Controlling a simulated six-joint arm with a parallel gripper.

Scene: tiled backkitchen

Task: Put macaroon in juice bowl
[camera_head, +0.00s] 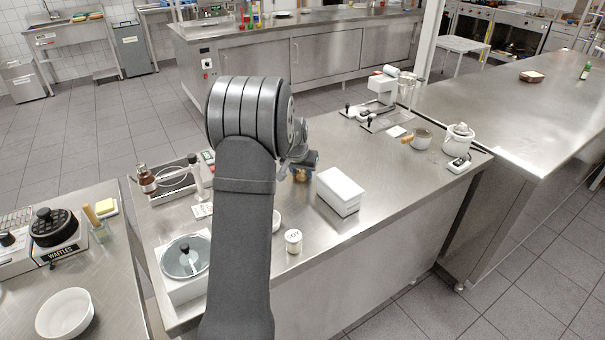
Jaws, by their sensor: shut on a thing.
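My gripper (303,170) is at the middle of the steel counter, partly hidden behind my own arm. It is shut on a small golden-brown thing, seemingly the macaroon (301,176), of which only a little shows. I cannot tell whether it touches the counter. A white rim (277,219), perhaps a bowl, shows beside my arm, nearer than the gripper; my arm hides most of it. A white bowl (62,316) stands on the left counter. I cannot tell which of them is the juice bowl.
A white box (340,191) stands just right of my gripper. A small labelled jar (293,241) is near the front edge. A lidded pot (185,257) and bottles on a tray are at left. A pan (422,139) and a white lidded pot (459,138) are at right.

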